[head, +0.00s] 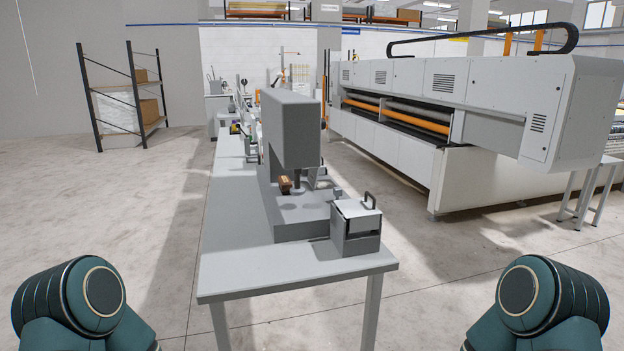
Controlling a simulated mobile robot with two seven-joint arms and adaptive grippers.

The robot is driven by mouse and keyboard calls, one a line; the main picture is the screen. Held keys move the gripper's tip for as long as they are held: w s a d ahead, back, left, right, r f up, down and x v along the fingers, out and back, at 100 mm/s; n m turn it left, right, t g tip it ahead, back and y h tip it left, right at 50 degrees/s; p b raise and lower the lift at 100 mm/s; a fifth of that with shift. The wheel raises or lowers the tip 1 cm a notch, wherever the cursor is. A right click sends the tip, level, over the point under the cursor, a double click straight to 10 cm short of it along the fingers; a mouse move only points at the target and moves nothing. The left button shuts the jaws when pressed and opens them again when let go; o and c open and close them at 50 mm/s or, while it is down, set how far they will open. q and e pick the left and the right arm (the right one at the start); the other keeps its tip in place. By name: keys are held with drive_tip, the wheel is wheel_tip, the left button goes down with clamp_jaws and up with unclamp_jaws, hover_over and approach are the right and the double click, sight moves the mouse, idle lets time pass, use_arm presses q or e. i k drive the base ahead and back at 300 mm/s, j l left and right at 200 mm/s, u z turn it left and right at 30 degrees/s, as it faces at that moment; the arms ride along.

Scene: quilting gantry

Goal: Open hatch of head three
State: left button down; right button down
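The long white quilting gantry (470,95) stands at the right, running away from me. Its upper housing carries several flat panels, such as a vented panel (447,82) near the middle; these panels look shut. I see no readable label that tells which part is head three, and no hatch standing open. Orange and grey rollers (405,118) show in the gap under the housing. Neither of my grippers is in view; only teal links of my two arms show at the lower left and lower right corners.
A grey table (275,276) stands directly ahead, bearing a grey press-like machine (291,140) and a small box with a black handle (356,228). A shelf rack (125,100) stands far left. A small stand (598,180) is at the right. Floor (480,280) right of the table is clear.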

sight(364, 214)
drive_tip(key=i+l+z, duration=0.1)
drive_tip(key=i+l, duration=0.25)
drive_tip(key=l, duration=0.15)
drive_tip(key=i+l+z, duration=0.15)
drive_tip(key=i+l, duration=0.2)
drive_tip(key=l, duration=0.1)
